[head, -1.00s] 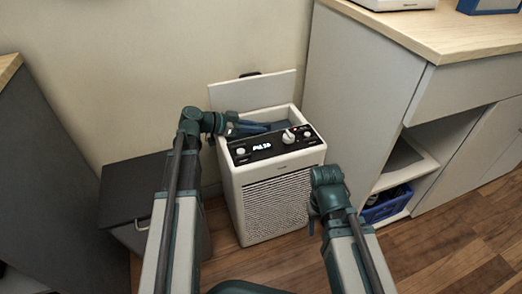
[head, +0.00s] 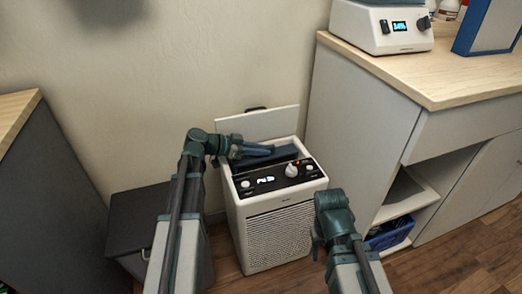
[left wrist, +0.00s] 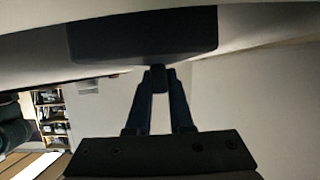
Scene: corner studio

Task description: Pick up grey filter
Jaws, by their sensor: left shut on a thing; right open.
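The grey filter (head: 285,153) is a dark slab at the open top of the white appliance (head: 275,232), behind its control panel. In the left wrist view it is a wide dark block (left wrist: 143,35) with a small tab. My left gripper (head: 263,151) is shut on this tab, and the fingertips (left wrist: 159,78) meet around it. How much of the filter is still inside the opening is hard to tell. My right gripper (head: 318,243) is open beside the appliance's right front; its fingers are mostly hidden.
The appliance's raised lid (head: 258,123) stands behind the opening against the wall. A dark cabinet (head: 135,225) is to the left. A wooden counter (head: 440,70) with a white device (head: 385,25) is to the right. A blue crate (head: 388,236) sits in the low shelf.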

